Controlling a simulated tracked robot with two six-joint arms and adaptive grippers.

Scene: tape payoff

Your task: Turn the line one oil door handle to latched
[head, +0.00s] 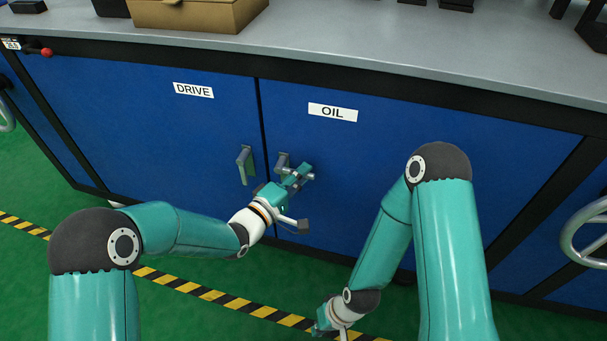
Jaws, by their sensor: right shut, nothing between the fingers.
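The oil door (400,155) is a blue panel with a white OIL label (333,112). Its grey handle (282,160) sits near the door's left edge, partly hidden by my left gripper, so I cannot tell which way its lever points. My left gripper (300,178) is right at this handle, its fingers overlapping it in the head view. I cannot tell whether the fingers are closed on it. My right gripper (322,326) is low, over the green floor near the bottom edge, shut and empty, partly hidden by my arm.
The drive door (150,120) is to the left, with its grey handle (244,166) hanging down close to the oil handle. A grey worktop (380,40) overhangs above, carrying a brown box (195,14). A handwheel (585,235) is at the right edge. Striped tape (190,287) crosses the floor.

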